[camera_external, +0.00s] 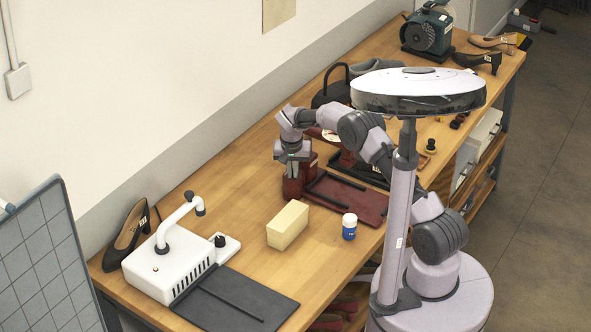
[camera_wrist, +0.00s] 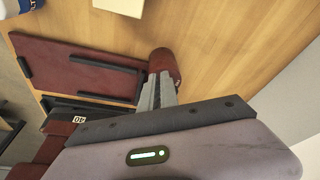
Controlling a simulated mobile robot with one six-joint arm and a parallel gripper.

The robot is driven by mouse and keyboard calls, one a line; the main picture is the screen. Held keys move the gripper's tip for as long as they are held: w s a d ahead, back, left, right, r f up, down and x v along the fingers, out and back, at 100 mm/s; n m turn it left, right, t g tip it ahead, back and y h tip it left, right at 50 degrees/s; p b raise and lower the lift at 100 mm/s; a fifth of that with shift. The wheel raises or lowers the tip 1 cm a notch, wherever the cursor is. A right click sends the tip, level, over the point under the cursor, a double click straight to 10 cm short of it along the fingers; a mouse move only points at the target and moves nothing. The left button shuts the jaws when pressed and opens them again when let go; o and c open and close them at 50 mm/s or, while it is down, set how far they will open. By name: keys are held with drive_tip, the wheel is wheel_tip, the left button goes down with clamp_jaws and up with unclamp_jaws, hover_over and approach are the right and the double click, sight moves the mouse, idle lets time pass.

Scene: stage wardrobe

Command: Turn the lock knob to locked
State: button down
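My gripper (camera_external: 291,160) points down over the dark red upright part (camera_external: 293,188) at the left end of a dark red machine. In the wrist view my grey fingers (camera_wrist: 158,90) are close together, with their tips at the red rounded part (camera_wrist: 164,61). I cannot tell whether they touch it or hold anything. The machine's flat dark red plate (camera_wrist: 75,68) carries black rails. I cannot make out a lock knob or its marks here; it may be hidden by the fingers. A small black knob (camera_external: 220,240) stands on the white machine (camera_external: 172,262) at the front left.
A cream block (camera_external: 288,225) and a white-capped blue bottle (camera_external: 349,227) stand in front of the red machine. A dark shoe (camera_external: 128,236) is behind the white machine. A green motor unit (camera_external: 428,33) and more shoes are at the far end. Bare wood lies left of the gripper.

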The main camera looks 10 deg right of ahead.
drive_tip(key=shift+w+a, duration=0.2)
drive_tip(key=shift+a, duration=0.45)
drive_tip(key=shift+w+a+f, duration=0.1)
drive_tip(key=shift+w+a, duration=0.1)
drive_tip(key=shift+a, duration=0.05)
drive_tip(key=shift+s, duration=0.1)
wheel_tip(320, 180, up, 6)
drive_tip(key=p, duration=0.3)
drive_tip(key=shift+s+a, duration=0.2)
drive_tip(key=shift+s, duration=0.05)
